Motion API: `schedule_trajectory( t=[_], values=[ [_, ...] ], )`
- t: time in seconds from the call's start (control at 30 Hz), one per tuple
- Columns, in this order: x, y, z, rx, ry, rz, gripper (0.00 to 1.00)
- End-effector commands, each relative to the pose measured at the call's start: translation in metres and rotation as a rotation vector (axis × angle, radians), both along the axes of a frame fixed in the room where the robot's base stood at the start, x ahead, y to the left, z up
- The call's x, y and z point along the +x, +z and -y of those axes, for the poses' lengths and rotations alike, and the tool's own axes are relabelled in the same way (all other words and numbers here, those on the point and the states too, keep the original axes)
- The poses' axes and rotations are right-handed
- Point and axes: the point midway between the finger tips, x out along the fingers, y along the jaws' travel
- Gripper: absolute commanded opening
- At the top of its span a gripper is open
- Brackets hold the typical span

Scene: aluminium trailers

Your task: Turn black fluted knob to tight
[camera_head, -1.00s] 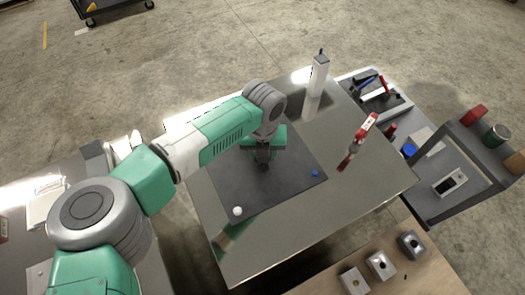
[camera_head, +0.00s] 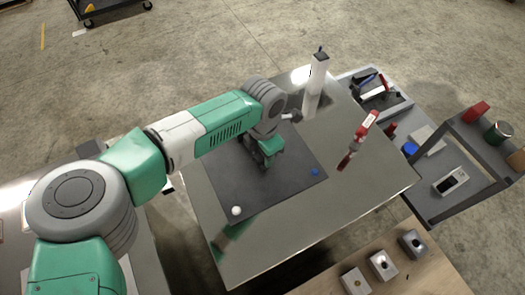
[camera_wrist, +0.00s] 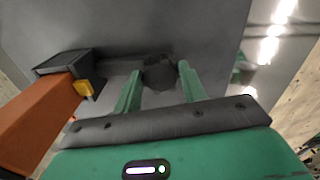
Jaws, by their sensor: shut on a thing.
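The black knob (camera_wrist: 158,72) is a dark round piece near the top middle of the wrist view. My gripper (camera_wrist: 157,76) has its two green fingers on either side of it, shut on it. The flutes and any tight mark are too small or dark to make out. In the head view my gripper (camera_head: 268,163) is low over the dark mat (camera_head: 240,190) on the metal table, and it hides the knob there.
A white ball-like piece (camera_head: 236,210) and a small blue piece (camera_head: 315,172) are on the mat.

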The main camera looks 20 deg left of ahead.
Motion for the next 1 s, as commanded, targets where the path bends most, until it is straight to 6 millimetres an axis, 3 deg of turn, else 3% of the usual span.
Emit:
schedule_trajectory(
  t=[0.5, 1.0],
  values=[
    [-0.0007, 0.0004, 0.0006, 0.001, -0.463, -0.001, 0.18],
    [-0.0014, 0.0013, 0.0010, 0.001, -0.709, -0.001, 0.18]
  ],
)
